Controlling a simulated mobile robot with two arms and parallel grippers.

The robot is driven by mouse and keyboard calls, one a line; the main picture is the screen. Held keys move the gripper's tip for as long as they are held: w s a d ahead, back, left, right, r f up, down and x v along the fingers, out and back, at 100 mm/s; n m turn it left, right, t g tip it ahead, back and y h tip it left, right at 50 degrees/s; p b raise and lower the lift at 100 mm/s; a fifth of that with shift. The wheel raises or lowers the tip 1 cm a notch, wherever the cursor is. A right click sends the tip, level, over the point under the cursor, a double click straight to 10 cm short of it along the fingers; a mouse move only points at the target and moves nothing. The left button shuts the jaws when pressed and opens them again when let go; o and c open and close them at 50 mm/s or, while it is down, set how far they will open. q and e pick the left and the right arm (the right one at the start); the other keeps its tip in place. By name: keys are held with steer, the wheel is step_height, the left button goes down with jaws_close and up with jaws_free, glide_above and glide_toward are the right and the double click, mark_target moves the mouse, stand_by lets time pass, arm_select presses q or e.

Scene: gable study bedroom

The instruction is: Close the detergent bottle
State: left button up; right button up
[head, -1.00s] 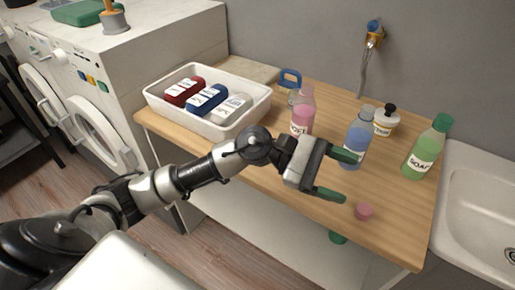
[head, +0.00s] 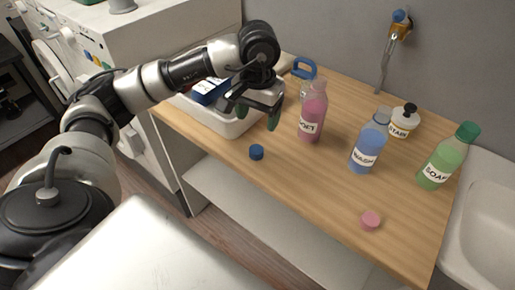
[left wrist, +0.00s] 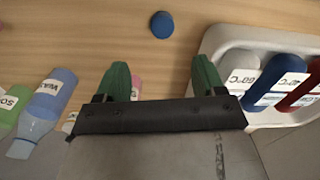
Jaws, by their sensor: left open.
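A blue bottle labelled WASH (head: 367,146) stands upright and uncapped on the wooden counter (head: 310,185). It also shows in the left wrist view (left wrist: 47,95). A blue cap (head: 256,152) lies near the counter's front edge, apart from any bottle; it shows in the left wrist view too (left wrist: 162,24). A pink cap (head: 370,220) lies further right, near the front. A pink bottle (head: 313,115) stands uncapped left of the blue one. My left gripper (head: 257,114) is open and empty, above the tray's right end, up from the blue cap. My right gripper is out of view.
A white tray (head: 222,126) with several labelled bottles sits at the counter's left. The front middle of the counter is clear.

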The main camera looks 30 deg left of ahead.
arm_select(q)
glide_above(256, 149)
steer(key=shift+d+f+p, duration=0.15)
steer(key=shift+f+p, duration=0.05)
steer(key=shift+f, duration=1.25)
steer(key=shift+d+f+p, duration=0.15)
steer(key=shift+f, duration=1.25)
steer(key=f, duration=0.1)
steer(key=f+p, duration=0.1)
steer(key=f, duration=0.1)
steer(key=f+p, duration=0.1)
steer(key=shift+a+f, duration=0.3)
steer(key=shift+f, duration=0.3)
steer(key=c, duration=1)
